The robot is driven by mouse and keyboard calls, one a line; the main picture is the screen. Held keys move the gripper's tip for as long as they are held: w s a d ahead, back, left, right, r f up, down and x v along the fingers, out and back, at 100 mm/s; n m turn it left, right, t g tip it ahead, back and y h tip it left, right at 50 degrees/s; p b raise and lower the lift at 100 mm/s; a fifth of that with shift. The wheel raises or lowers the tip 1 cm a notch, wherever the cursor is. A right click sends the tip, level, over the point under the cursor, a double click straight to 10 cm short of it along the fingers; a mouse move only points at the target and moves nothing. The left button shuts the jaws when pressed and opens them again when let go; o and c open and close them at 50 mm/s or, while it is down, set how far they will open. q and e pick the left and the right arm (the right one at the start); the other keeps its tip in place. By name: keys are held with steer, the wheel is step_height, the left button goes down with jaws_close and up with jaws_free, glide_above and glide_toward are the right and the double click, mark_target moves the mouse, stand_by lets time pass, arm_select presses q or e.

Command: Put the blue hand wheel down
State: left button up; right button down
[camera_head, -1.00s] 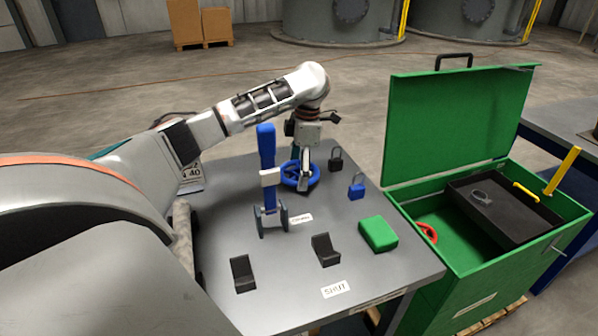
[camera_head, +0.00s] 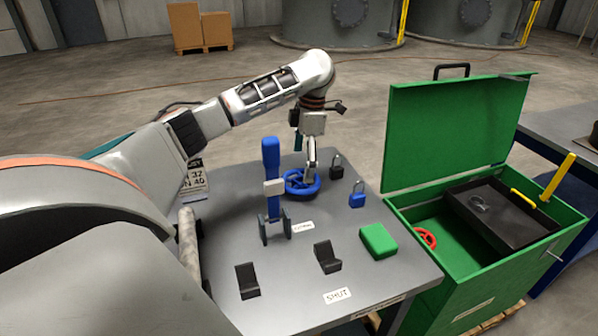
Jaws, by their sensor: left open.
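The blue hand wheel (camera_head: 301,188) lies flat at the back of the grey table (camera_head: 215,240), behind the blue-handled lever. My left gripper (camera_head: 309,177) comes down over the wheel from above and is open, with its fingertips at the wheel's ring. Whether the fingers touch the wheel cannot be told. My right gripper is not in view.
The blue lever (camera_head: 271,175) stands upright in front of the wheel. A black padlock (camera_head: 336,166), a blue padlock (camera_head: 357,195) and a green block (camera_head: 378,240) are to the right. Two black rests (camera_head: 327,257) are nearer. An open green chest (camera_head: 455,115) stands right.

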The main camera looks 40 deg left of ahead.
arm_select(q)
step_height(320, 180, up, 6)
steer(key=p, duration=0.2)
steer(key=shift+w+d+r, duration=0.15)
steer(key=shift+w+d, duration=0.1)
steer(key=shift+w, duration=0.05)
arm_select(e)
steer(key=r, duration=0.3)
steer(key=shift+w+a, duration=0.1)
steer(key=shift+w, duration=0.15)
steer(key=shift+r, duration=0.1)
